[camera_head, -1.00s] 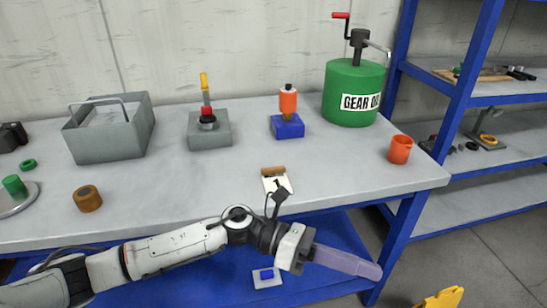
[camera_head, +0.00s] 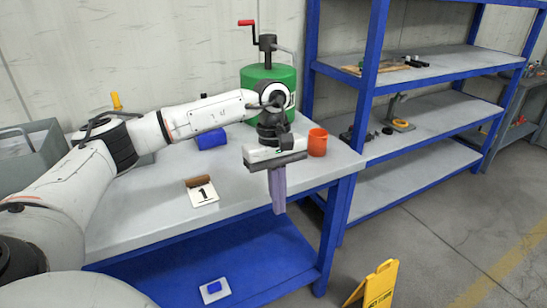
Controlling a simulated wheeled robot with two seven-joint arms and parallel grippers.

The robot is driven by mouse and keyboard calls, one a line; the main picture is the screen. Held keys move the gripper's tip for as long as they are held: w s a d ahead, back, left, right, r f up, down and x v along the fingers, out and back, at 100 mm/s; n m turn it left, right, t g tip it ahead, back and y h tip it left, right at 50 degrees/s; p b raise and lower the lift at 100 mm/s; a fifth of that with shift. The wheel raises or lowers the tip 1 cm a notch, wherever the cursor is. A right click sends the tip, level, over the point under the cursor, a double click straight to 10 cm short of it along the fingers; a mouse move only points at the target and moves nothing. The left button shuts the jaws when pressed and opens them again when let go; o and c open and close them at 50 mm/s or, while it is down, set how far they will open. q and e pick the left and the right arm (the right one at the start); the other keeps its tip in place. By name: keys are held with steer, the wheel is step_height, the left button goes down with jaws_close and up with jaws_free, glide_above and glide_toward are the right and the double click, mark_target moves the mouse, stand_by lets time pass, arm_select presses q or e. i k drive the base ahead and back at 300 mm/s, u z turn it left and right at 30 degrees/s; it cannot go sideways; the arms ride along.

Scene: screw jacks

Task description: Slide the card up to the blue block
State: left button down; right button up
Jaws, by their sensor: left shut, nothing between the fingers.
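A white card (camera_head: 202,194) marked with a black 1 lies on the grey bench top, with a small brown piece (camera_head: 199,181) at its back edge. The blue block (camera_head: 211,140) stands behind the card, with bare bench between them. My right gripper is not in view.
An orange cup (camera_head: 317,142) stands just right of my left gripper. A green drum (camera_head: 262,78) is behind my wrist. A grey bin (camera_head: 28,155) is at the left. A lower shelf (camera_head: 255,262) holds a small blue piece on a white plate. A yellow sign (camera_head: 379,283) stands on the floor.

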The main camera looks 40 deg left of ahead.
mark_target(201, 190)
steer(key=z, duration=1.65)
steer(key=k, duration=1.5)
steer(key=u, duration=1.75)
steer(key=i, duration=1.05)
